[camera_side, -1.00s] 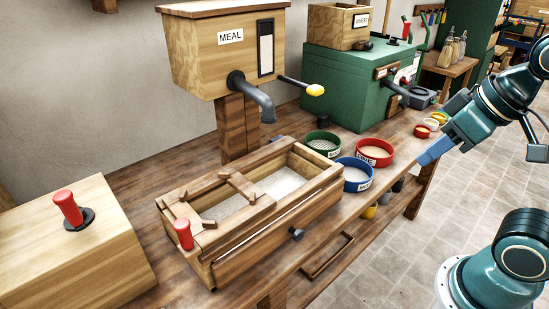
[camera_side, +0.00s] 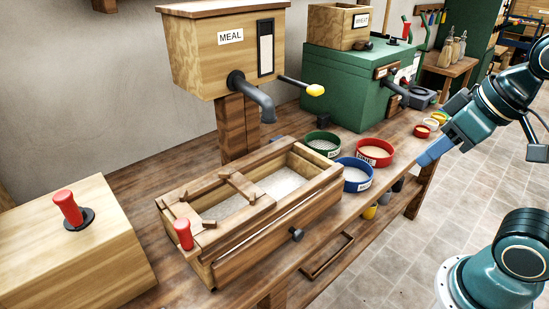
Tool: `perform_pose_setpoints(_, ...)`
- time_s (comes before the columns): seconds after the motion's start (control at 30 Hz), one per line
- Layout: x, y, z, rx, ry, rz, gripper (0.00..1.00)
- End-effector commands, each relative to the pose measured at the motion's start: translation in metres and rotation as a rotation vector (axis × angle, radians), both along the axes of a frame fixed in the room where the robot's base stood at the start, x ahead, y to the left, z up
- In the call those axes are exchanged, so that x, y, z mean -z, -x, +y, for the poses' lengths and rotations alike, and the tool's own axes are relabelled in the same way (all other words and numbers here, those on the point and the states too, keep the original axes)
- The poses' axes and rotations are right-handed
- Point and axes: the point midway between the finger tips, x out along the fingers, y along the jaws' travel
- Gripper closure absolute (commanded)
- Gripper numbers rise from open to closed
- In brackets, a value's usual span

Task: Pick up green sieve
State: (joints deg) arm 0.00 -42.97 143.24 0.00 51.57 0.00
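The green sieve (camera_side: 323,144) is a round, shallow ring with a pale mesh and a small white label. It stands on the wooden bench behind the blue sieve (camera_side: 355,174) and to the left of the red sieve (camera_side: 374,153). My gripper (camera_side: 428,157) has blue fingers pointing down and left. It is over the bench's right edge, to the right of the red sieve and well apart from the green one. No thing shows in it. The gap between its fingers cannot be made out from this side.
A wooden sifting box (camera_side: 228,236) with a red handle stands in front of the green sieve. The meal bin (camera_side: 222,55) has a grey spout and a yellow-tipped lever above the bench. A green machine (camera_side: 345,85) stands behind. Small bowls (camera_side: 430,124) sit at the bench's right end.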

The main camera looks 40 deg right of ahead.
Motion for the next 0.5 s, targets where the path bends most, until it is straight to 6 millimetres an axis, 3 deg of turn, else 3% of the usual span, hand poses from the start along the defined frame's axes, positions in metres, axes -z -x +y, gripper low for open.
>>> perform_pose_setpoints(0.27, -0.002, -0.002, 0.000, -0.003, 0.001, 0.001, 0.70)
perform_pose_setpoints(0.5, -0.019, -0.025, 0.001, -0.039, 0.010, 0.017, 0.70)
